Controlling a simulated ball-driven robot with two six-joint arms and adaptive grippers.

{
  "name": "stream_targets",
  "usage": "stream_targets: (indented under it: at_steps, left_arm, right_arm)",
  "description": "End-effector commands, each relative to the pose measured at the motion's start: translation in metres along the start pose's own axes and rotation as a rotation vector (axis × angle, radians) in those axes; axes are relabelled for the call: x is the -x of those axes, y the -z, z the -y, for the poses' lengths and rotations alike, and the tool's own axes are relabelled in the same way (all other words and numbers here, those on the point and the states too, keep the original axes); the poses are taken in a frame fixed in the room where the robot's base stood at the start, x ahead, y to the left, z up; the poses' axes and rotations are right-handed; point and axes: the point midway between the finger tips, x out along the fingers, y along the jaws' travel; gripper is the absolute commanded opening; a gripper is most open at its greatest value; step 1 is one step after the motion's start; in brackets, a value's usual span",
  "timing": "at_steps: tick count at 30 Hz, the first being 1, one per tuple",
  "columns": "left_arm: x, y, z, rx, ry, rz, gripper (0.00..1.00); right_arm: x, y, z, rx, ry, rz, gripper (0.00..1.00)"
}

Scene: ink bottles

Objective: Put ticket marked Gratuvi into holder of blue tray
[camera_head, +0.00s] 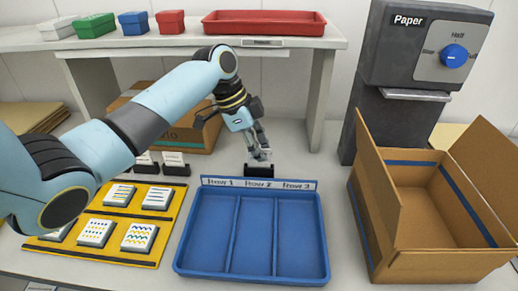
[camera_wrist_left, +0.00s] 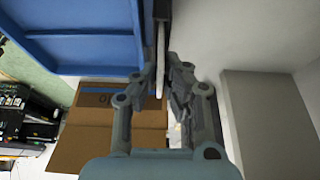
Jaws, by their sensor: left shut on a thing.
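The blue tray (camera_head: 251,278) has three compartments and a strip labelled Row 1, Row 2, Row 3 along its back edge. A small black holder (camera_head: 258,171) stands just behind that strip. My left gripper (camera_head: 259,154) is directly above and at the holder, pointing down. In the left wrist view the gripper (camera_wrist_left: 164,77) is shut on a thin white ticket (camera_wrist_left: 160,50), seen edge-on. The ticket is beside or in the dark holder (camera_wrist_left: 164,12); I cannot tell how deep it sits. Its wording is not readable. My right gripper is not in view.
Black holders with white tickets (camera_head: 173,159) stand left of the tray's back. A yellow tray (camera_head: 92,251) with several labelled blocks lies left. An open cardboard box (camera_head: 435,225) stands right. A Paper dispenser (camera_head: 420,50) and a shelf (camera_head: 290,38) with a red tray are behind.

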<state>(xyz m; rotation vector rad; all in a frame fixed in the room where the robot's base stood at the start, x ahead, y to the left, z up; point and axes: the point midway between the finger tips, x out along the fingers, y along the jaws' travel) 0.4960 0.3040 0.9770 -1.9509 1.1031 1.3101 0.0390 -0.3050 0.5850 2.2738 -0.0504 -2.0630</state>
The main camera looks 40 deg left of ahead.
Motion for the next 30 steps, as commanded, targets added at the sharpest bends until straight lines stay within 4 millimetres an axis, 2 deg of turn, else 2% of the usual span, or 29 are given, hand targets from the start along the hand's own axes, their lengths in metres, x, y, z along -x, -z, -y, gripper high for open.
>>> stream_targets:
  at_steps: [4, 6, 11, 18, 22, 26, 30]
  left_arm:
    - [0.0, 0.0, 0.0, 0.0, 0.0, 0.0, 0.0]
    - [0.0, 0.0, 0.0, 0.0, 0.0, 0.0, 0.14]
    - [0.0, 0.0, 0.0, 0.0, 0.0, 0.0, 0.33]
    - [0.001, 0.0, 0.0, 0.0, 0.001, 0.0, 0.33]
    - [0.011, 0.0, 0.001, 0.0, 0.004, 0.0, 0.33]
    - [0.035, -0.001, 0.001, -0.003, 0.005, 0.002, 0.33]
    - [0.068, -0.001, 0.002, -0.003, 0.006, 0.002, 0.33]
  right_arm:
    - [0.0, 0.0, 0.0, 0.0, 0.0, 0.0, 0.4]
    - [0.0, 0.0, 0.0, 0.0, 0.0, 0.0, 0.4]
    - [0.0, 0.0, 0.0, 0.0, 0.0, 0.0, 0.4]
    - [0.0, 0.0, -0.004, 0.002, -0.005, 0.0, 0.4]
    - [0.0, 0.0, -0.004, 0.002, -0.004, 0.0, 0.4]
    - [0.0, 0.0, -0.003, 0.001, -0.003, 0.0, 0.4]
    - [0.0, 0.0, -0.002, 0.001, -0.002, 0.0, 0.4]
